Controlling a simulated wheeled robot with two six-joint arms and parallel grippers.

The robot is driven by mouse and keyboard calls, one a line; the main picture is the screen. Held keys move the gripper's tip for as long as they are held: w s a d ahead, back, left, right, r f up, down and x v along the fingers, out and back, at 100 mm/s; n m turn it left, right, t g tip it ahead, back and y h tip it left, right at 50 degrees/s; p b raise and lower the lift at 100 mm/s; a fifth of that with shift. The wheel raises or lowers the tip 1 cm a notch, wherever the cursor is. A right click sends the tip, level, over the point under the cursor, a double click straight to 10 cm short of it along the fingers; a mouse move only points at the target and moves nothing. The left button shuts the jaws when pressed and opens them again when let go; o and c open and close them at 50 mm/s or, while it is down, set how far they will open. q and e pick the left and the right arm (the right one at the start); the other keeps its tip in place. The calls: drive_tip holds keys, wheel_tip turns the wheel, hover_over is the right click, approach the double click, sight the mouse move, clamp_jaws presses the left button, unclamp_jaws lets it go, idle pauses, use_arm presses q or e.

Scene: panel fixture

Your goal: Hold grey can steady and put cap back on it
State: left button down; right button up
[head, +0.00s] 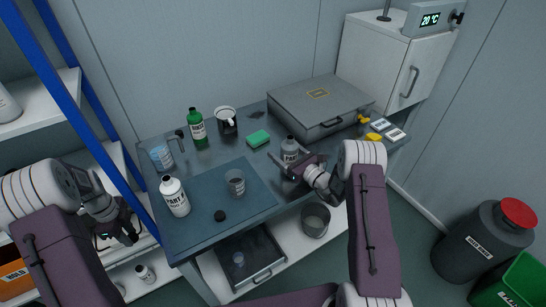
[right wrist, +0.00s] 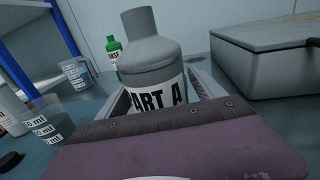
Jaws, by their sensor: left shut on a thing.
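The grey can (head: 290,150), labelled PART A, stands upright on the bench right of the blue mat. A small black cap (head: 220,215) lies on the front of the mat, apart from the can. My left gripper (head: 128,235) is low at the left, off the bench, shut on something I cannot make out.
The mat (head: 255,190) also holds a clear beaker (head: 235,182); a white bottle (head: 173,197) stands at its left edge. A green bottle (head: 197,127), a mug (head: 226,122), a green sponge (head: 258,138) and a grey case (head: 320,105) stand behind. Shelving is at the left.

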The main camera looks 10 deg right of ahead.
sight(284, 142)
clamp_jaws()
drive_tip(key=shift+r, duration=0.1)
drive_tip(key=shift+r, duration=0.55)
use_arm(q)
drive_tip(key=shift+r, duration=0.15)
use_arm(e)
wheel_tip(284, 142, up, 3)
drive_tip(key=shift+r, duration=0.1)
use_arm(q)
drive_tip(key=shift+f, duration=0.35)
use_arm(e)
drive_tip(key=w+d+r, duration=0.2)
drive_tip(key=d+r, duration=0.4)
drive_tip(key=d, duration=0.5)
drive_tip(key=shift+w+d+r, duration=0.2)
drive_tip(key=shift+d+r, duration=0.05)
drive_tip(key=shift+r, duration=0.05)
drive_tip(key=c, duration=0.6)
unclamp_jaws()
clamp_jaws()
